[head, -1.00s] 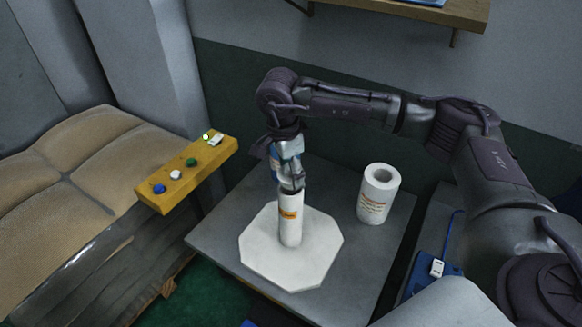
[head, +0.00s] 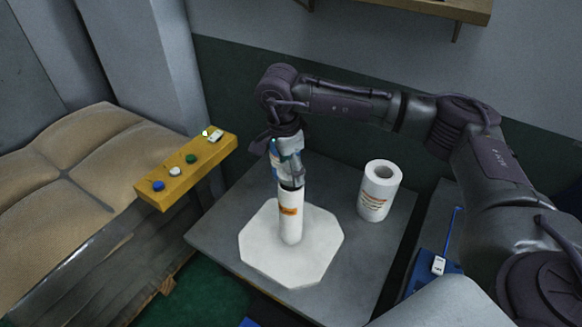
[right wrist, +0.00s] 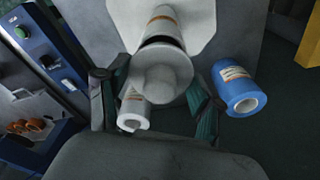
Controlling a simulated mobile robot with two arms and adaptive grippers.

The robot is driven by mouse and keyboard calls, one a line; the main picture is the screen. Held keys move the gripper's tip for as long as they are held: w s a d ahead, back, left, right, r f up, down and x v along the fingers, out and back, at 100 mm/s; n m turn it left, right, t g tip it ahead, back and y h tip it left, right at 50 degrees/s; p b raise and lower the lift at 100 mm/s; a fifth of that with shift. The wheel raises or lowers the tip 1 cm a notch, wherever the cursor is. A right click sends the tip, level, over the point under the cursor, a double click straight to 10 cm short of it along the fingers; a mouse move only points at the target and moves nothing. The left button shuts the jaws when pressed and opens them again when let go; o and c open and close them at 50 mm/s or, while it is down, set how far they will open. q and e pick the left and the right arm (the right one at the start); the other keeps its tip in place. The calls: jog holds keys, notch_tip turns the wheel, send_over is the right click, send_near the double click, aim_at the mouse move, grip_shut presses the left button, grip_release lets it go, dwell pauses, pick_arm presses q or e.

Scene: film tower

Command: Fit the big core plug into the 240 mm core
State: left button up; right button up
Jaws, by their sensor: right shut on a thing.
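A white upright tube with an orange label, which I take for the 240 mm core (head: 290,224), stands on a pale octagonal plate (head: 262,262). My right gripper (head: 290,178) is right above its top. In the right wrist view, a round grey piece, the big core plug (right wrist: 162,74), sits between my right fingers, with the core (right wrist: 162,14) directly beyond it. A dark band shows between plug and core. I cannot tell how far the plug is inside the core. In the head view the gripper mostly hides the plug. My left gripper is not in view.
A white roll (head: 379,196) stands on the grey table (head: 345,250), right of the plate. A blue roll (right wrist: 234,90) shows in the right wrist view, near my finger. A yellow button bar (head: 215,156) is at left, beside a wrapped pallet load (head: 60,190).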

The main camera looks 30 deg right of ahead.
jog(key=shift+b, duration=0.3)
dwell(0.8)
jog(key=shift+f+b, duration=1.45)
jog(key=shift+f, duration=0.05)
dwell(1.0)
jog(key=o, duration=1.2)
jog(key=shift+r, duration=0.1)
jog(key=r, duration=0.4)
jog(key=a+r, duration=0.1)
jog(key=r, duration=0.6)
jog(key=shift+a+r, duration=0.25)
jog(key=shift+r, duration=0.15)
